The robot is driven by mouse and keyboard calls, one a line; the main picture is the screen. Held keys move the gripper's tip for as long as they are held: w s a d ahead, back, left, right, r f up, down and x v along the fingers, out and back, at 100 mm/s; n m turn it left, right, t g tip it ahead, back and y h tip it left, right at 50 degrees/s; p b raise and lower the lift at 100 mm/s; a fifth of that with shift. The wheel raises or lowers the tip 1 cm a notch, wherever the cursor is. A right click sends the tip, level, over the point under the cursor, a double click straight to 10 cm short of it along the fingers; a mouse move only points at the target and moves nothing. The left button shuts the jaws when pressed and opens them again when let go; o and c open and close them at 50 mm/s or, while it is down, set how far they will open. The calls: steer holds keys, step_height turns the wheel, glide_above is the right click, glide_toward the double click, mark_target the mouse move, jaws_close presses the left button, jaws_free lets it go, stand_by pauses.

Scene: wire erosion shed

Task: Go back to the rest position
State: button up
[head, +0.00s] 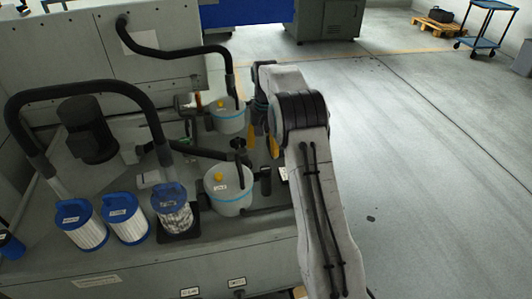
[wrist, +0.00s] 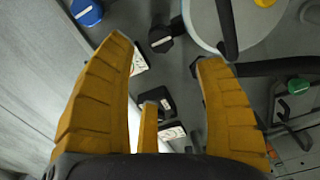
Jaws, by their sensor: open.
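My gripper (wrist: 164,52) is open, with its yellow fingers spread wide and nothing held between them in the wrist view. In the head view, only small yellow parts of my gripper (head: 272,143) show beside my arm, next to the machine's right end. My arm reaches forward from the bottom and hides part of the gripper. Beyond the fingers in the wrist view are a dark surface, a black fitting (wrist: 155,103) and white labels. No rest position is marked in either view.
Two pale canisters (head: 229,190) with yellow knobs stand left of my arm. Blue-capped filter cartridges (head: 126,222) and black hoses (head: 165,53) are farther left. A blue cart (head: 487,14) and a wooden pallet (head: 436,27) stand far back right. The floor at right is mostly clear.

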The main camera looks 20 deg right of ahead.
steer(key=shift+r, duration=0.45)
stand_by(0.3)
